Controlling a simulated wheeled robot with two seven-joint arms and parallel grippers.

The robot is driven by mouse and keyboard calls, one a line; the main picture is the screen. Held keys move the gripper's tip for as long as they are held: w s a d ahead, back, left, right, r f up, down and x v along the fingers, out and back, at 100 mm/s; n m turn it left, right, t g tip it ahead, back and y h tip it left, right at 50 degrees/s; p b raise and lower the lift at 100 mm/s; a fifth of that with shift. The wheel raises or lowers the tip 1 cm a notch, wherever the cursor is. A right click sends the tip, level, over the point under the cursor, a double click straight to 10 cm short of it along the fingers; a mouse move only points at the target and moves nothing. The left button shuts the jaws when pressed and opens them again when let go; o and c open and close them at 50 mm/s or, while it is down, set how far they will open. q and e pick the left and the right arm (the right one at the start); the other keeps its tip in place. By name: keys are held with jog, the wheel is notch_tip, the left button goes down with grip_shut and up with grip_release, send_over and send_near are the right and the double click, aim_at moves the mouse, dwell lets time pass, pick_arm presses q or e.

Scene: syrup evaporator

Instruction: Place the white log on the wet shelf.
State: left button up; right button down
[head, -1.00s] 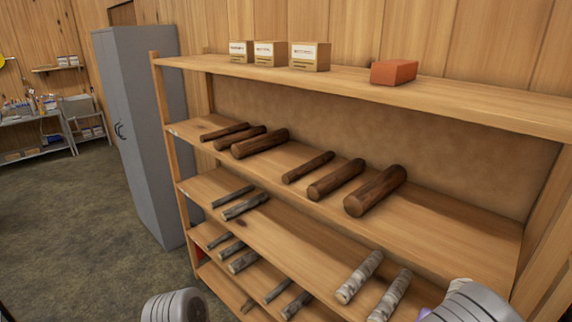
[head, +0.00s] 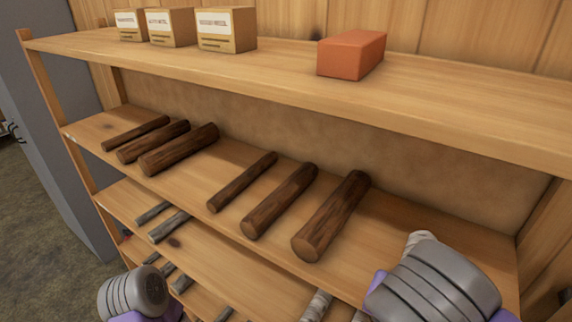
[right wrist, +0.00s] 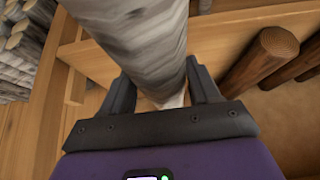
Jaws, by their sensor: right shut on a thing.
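My right gripper (right wrist: 165,88) is shut on a pale grey-white log (right wrist: 145,35), which stands out between its two fingers in the right wrist view. In the head view, one end of this log (head: 419,238) shows beside my right wrist, in front of the shelf with dark brown logs (head: 410,262). The rest of it is hidden by the wrist. No label tells me which shelf is the wet one. My left gripper (head: 165,310) shows only its purple body at the lower left, and its fingers are hidden.
Several dark brown logs (head: 330,215) lie on the upper log shelf, with bare wood at its right end. Lower shelves hold grey and white logs (head: 316,305). Above, the top board (head: 270,78) carries boxes (head: 226,30) and an orange-red brick (head: 351,54).

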aim_at(429, 231)
jog(key=shift+s+r, duration=0.1)
jog(key=shift+s, duration=0.35)
jog(key=w+d, duration=0.3)
jog(key=w, duration=0.2)
jog(key=w+d+f+p, duration=0.1)
jog(key=w+d, duration=0.3)
jog(key=w, duration=0.2)
jog(key=w+d+f+p, duration=0.1)
jog(key=w+d, duration=0.2)
jog(key=w, duration=0.3)
jog(key=shift+d, duration=0.2)
notch_tip(429, 231, down, 4)
jog(key=shift+s+f, duration=0.1)
jog(key=shift+w+f, duration=0.2)
jog(key=shift+f, duration=0.2)
pick_arm(q)
jog(key=shift+s+r, duration=0.25)
jog(key=shift+r, duration=0.7)
